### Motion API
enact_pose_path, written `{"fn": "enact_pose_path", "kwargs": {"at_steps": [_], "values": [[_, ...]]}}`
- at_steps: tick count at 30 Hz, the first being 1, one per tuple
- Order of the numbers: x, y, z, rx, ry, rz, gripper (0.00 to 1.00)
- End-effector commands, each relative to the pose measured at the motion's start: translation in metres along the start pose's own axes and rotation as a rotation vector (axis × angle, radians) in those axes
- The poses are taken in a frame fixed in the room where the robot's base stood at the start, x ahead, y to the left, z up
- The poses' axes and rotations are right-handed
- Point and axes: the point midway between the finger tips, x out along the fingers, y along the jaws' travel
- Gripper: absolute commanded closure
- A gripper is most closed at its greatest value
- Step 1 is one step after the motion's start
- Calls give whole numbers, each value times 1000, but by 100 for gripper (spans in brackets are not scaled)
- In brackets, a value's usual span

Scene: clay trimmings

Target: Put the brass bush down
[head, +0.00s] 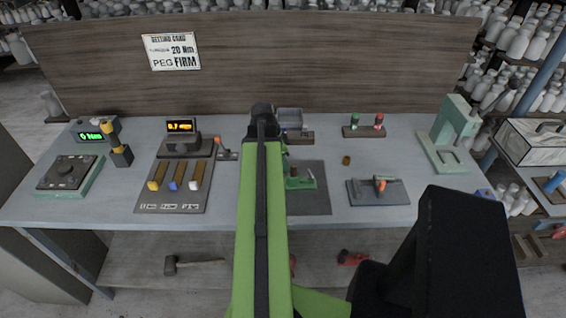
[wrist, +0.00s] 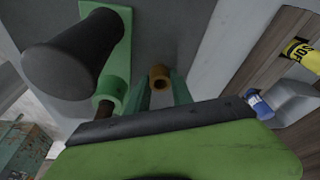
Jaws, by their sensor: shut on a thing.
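My gripper (wrist: 163,90) shows in the wrist view as two teal-green fingers. It is shut on the brass bush (wrist: 159,72), a small brass-coloured ring at the fingertips. A green fixture (wrist: 120,55) with a dark round knob is close on the left of the wrist view; I cannot tell whether the bush touches it. In the head view my arm covers the gripper and the held bush. The green fixture (head: 301,183) stands on a dark grey mat (head: 312,206), just right of my arm. Another small brass-coloured piece (head: 346,160) lies on the bench to its right.
The grey bench (head: 225,125) carries a board with yellow, blue and white handles (head: 173,186), a display (head: 181,127), a grey plate with an orange part (head: 378,191) and a pale green stand (head: 448,130). Bare bench shows around the small brass-coloured piece.

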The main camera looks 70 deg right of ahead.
Motion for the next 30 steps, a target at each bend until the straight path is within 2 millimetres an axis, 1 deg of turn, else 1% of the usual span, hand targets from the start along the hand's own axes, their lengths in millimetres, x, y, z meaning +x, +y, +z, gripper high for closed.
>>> {"fn": "enact_pose_path", "kwargs": {"at_steps": [1,5,13,17,20,23,30], "values": [[1,0,0,0,0,0,69],[0,0,0,0,0,0,52],[0,0,0,0,0,0,51],[-4,0,-1,0,0,0,51],[-15,0,-2,-1,0,0,51],[-33,0,-3,-1,0,0,51],[-89,0,-4,-1,0,0,51]]}}
